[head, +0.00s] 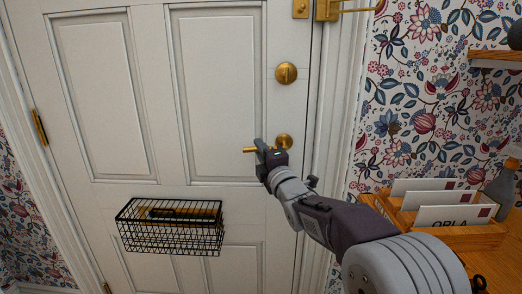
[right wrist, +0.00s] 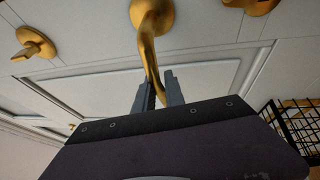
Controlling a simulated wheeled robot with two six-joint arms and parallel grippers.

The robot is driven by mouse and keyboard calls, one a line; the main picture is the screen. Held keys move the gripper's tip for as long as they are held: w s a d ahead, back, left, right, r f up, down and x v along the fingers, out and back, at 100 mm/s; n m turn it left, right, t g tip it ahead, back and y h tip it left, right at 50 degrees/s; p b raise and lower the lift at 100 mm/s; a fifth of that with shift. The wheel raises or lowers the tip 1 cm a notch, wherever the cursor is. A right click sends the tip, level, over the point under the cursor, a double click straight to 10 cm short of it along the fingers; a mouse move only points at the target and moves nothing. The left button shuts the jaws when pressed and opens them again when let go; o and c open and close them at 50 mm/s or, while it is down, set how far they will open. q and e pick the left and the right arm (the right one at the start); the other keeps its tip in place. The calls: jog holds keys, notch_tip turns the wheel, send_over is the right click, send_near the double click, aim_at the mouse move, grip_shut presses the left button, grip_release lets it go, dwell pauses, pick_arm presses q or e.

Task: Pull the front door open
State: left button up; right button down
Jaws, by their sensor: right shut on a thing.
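The white panelled front door (head: 218,95) fills the middle of the head view and appears closed in its frame, with brass hinges (head: 39,127) on its left edge. Its brass lever handle (head: 284,142) is near the right edge, with the lever pointing left. My right gripper (head: 262,150) is shut on the lever. In the right wrist view the handle (right wrist: 151,35) runs down between the two fingers of the gripper (right wrist: 160,82). A brass thumb-turn (head: 286,73) sits above the handle; its lock state cannot be told. My left gripper is out of view.
A black wire basket (head: 170,240) hangs low on the door. A brass latch piece (head: 327,10) is on the right frame, its bar pointing right, away from the door. At right, a wooden shelf (head: 470,238) holds letters (head: 455,214) beside my right arm.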

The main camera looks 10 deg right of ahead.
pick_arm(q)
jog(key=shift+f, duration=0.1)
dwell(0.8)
pick_arm(e)
jog(key=shift+f+n+g+b, duration=0.4)
jog(key=shift+f+n, duration=0.25)
jog(key=shift+n, duration=0.45)
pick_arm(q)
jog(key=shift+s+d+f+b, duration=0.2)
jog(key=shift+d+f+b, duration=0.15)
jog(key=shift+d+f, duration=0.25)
pick_arm(e)
jog(key=shift+s+d+f+n+g, duration=0.1)
jog(key=shift+d+f+n+g, duration=0.3)
jog(key=shift+n, duration=0.45)
jog(key=shift+s+d+f+n+g, duration=0.1)
jog(key=shift+f+n+g, duration=0.25)
jog(key=shift+f+n, duration=0.4)
jog(key=shift+d+f+n+g, duration=0.2)
jog(key=shift+f+n+g, duration=0.2)
jog(key=shift+n, duration=0.5)
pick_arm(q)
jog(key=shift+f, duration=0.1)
